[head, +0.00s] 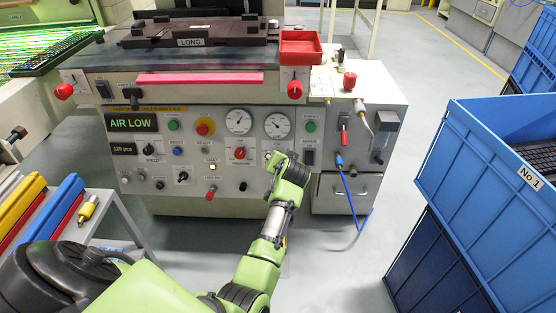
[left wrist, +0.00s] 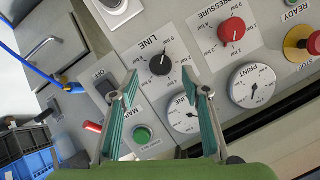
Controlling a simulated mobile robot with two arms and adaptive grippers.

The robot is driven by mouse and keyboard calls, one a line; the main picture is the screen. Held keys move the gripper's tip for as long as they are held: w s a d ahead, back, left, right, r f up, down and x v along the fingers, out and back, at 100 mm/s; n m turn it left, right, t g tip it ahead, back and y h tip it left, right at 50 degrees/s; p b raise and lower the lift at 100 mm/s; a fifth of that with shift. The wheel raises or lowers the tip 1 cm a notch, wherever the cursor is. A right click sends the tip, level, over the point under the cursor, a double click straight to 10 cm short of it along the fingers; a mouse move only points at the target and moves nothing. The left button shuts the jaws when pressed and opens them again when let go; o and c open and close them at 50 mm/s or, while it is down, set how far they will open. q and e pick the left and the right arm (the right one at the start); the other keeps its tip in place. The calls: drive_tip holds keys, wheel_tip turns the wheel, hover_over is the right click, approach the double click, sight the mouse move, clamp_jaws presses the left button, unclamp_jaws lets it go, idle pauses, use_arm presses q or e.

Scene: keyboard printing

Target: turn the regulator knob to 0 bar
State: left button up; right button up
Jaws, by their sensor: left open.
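My left gripper (head: 279,158) is in front of the machine's panel in the head view. In the left wrist view its two fingers (left wrist: 159,86) are spread apart with nothing between the tips. A black knob (left wrist: 160,64) on a white plate marked LINE, with bar marks around it, shows just beyond the fingertips; I see no contact. A red knob (left wrist: 232,30) on a plate marked PRESSURE, also with bar marks, sits right of it and shows in the head view (head: 240,153). In the head view my gripper mostly covers the LINE plate. Exact pointer readings are too small to tell.
Two gauges (left wrist: 252,85) (left wrist: 186,114), a green button (left wrist: 142,134) and an off switch (left wrist: 105,88) surround the knobs. A blue hose (head: 346,178) hangs at the right. Blue crates (head: 490,150) stand right of the arm.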

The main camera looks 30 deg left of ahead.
use_arm(q)
drive_tip(key=shift+v, duration=1.35)
idle(0.5)
